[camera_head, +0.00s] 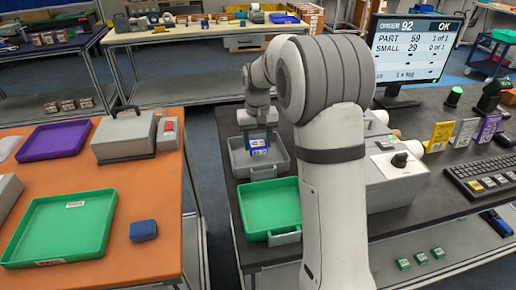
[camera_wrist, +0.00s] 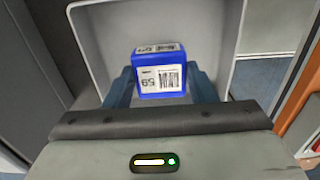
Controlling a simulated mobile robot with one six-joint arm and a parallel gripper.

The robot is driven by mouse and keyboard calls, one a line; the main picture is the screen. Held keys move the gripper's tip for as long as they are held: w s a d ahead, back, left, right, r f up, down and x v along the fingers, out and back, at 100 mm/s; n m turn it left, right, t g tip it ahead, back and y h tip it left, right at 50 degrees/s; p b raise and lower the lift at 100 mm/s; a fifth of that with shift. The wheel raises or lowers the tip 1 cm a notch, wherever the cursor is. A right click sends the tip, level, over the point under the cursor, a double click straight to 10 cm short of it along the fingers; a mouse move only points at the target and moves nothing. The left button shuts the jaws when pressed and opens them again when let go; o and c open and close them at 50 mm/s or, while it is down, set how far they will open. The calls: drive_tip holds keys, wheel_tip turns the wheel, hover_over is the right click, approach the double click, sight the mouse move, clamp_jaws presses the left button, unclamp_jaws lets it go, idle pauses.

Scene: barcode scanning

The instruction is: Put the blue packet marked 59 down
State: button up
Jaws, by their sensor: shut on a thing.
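The blue packet (camera_wrist: 160,78) carries white labels with a barcode and the number 59. My gripper (camera_wrist: 163,88) is shut on it, one finger on each side. In the head view the packet (camera_head: 259,146) shows below my gripper (camera_head: 258,138), over the grey tray (camera_head: 238,160) on the dark bench. The grey tray's walls (camera_wrist: 88,45) surround the packet in the wrist view. I cannot tell whether the packet touches the tray floor.
A green tray (camera_head: 270,205) stands in front of the grey tray. A grey machine with a black knob (camera_head: 399,160) stands to the right, near a monitor (camera_head: 410,50). An orange table (camera_head: 165,200) at the left holds a green tray (camera_head: 62,225), a purple tray (camera_head: 55,141) and a blue block (camera_head: 143,230).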

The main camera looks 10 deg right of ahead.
sight(257, 144)
drive_tip(key=shift+a+f, duration=0.1)
drive_tip(key=shift+f, duration=1.45)
drive_tip(key=o, duration=1.1)
drive_tip(key=shift+c, duration=0.2)
wheel_tip(257, 144, up, 12)
drive_tip(key=shift+f+p, duration=0.25)
drive_tip(key=shift+p, duration=0.05)
drive_tip(key=s+f+t, duration=0.1)
drive_tip(key=s, duration=1.4)
drive_tip(key=s+f+t, duration=0.1)
drive_tip(key=s+f, duration=0.1)
drive_tip(key=s, duration=1.2)
drive_tip(key=shift+s+d+f, duration=0.3)
drive_tip(key=shift+s+d, duration=0.05)
drive_tip(key=shift+s, duration=0.05)
